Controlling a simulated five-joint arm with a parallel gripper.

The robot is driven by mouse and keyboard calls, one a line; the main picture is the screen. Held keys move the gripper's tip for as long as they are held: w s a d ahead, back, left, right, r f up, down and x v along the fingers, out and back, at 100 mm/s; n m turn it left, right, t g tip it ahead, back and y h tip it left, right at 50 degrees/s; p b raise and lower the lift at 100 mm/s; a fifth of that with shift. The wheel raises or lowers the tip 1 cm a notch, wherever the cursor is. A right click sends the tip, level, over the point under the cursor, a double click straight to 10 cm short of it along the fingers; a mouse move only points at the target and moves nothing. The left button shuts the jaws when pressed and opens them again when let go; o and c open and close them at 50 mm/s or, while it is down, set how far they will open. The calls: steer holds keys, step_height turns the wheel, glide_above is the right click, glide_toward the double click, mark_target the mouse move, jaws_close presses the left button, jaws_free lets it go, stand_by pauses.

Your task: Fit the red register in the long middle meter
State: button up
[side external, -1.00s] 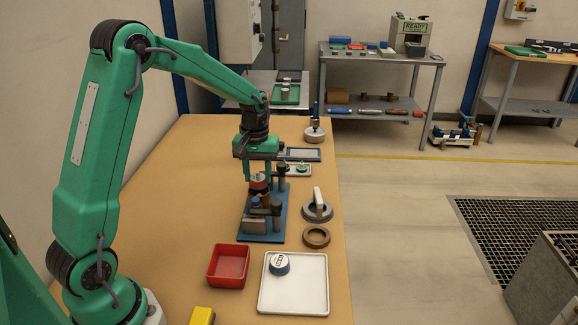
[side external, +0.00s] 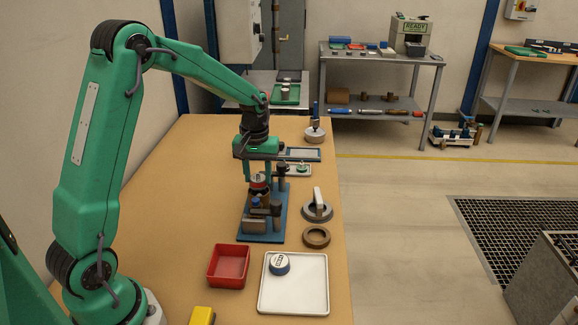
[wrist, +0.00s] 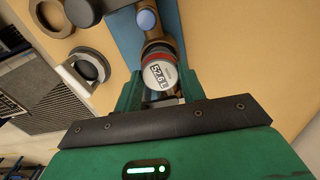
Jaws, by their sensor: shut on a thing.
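The red register (wrist: 158,72), with a white "52.6 L" face and a red band, is between the two fingers of my gripper (wrist: 160,92) in the wrist view. My gripper is shut on it. In the side view the register (side external: 258,179) is directly over a meter body on the blue base plate (side external: 262,236), between my gripper's fingers (side external: 258,178). In the wrist view a brass meter body (wrist: 155,42) shows just beyond the register. I cannot tell whether the register is fully seated. A blue cap (side external: 255,203) is on the same fixture, in front of the register.
A dark post (side external: 276,209) with a clamp stands close by on the plate.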

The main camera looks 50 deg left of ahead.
steer(key=shift+f, duration=1.15)
stand_by(1.3)
steer(key=o, duration=1.3)
steer(key=shift+r, duration=0.1)
steer(key=shift+r, duration=3.45)
steer(key=shift+r, duration=0.1)
